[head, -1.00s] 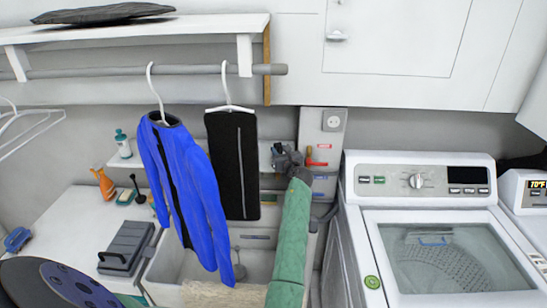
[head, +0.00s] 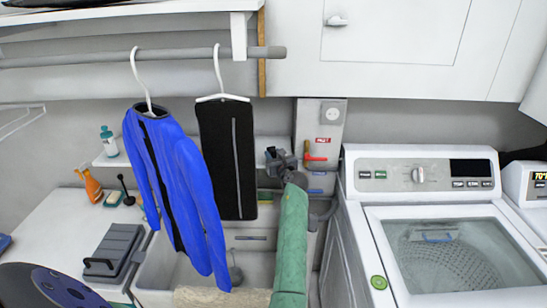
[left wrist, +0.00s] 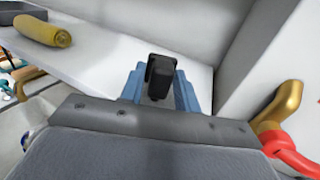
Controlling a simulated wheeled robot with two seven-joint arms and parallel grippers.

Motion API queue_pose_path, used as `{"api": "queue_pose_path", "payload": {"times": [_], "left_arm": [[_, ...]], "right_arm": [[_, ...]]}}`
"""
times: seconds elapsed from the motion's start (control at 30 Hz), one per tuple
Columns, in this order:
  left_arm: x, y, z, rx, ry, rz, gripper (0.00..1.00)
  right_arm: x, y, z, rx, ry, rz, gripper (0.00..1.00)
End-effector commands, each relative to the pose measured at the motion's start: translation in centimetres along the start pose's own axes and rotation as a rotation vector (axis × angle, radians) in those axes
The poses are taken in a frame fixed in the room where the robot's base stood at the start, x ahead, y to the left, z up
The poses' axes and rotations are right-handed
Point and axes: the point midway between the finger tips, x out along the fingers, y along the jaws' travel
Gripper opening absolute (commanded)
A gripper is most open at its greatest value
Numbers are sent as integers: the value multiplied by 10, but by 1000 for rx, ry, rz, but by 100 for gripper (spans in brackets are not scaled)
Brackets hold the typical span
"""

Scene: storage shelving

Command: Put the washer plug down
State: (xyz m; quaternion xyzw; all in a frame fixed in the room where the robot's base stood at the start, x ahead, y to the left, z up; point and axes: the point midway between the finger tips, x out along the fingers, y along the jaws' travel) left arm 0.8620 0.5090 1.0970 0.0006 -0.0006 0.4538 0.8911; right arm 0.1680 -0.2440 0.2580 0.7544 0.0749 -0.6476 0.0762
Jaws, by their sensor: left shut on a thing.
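The washer plug (left wrist: 160,76) is a small black block in the left wrist view. It sits between the blue fingers of my left gripper (left wrist: 160,88), which is shut on it. Below it in that view is a white shelf surface; I cannot tell whether the plug touches it. In the head view my left gripper (head: 273,154) is at the end of the green-sleeved arm, in front of the small wall shelf, left of the red valve. The plug cannot be made out clearly there. My right gripper is not in view.
A wall outlet (head: 331,113) is above the red valve (head: 316,157). A yellow cylinder (left wrist: 43,30) lies on the shelf. A black garment (head: 227,160) and a blue jacket (head: 180,190) hang left of my arm. The washer (head: 430,215) stands at right.

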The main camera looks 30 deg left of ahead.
Motion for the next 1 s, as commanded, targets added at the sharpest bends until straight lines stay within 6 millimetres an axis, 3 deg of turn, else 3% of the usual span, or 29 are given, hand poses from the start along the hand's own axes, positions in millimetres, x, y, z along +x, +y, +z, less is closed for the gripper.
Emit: {"api": "queue_pose_path", "payload": {"times": [0.67, 0.7, 0.77, 1.0], "left_arm": [[0, 1, -11, 1, 0, 1, 0], [0, 1, -10, 1, 0, 1, 40], [0, 1, -10, 1, 0, 1, 51], [0, 0, -10, 0, 0, 1, 54]], "right_arm": [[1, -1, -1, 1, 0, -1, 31], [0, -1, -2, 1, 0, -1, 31], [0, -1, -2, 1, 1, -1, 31], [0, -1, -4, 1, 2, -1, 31]]}}
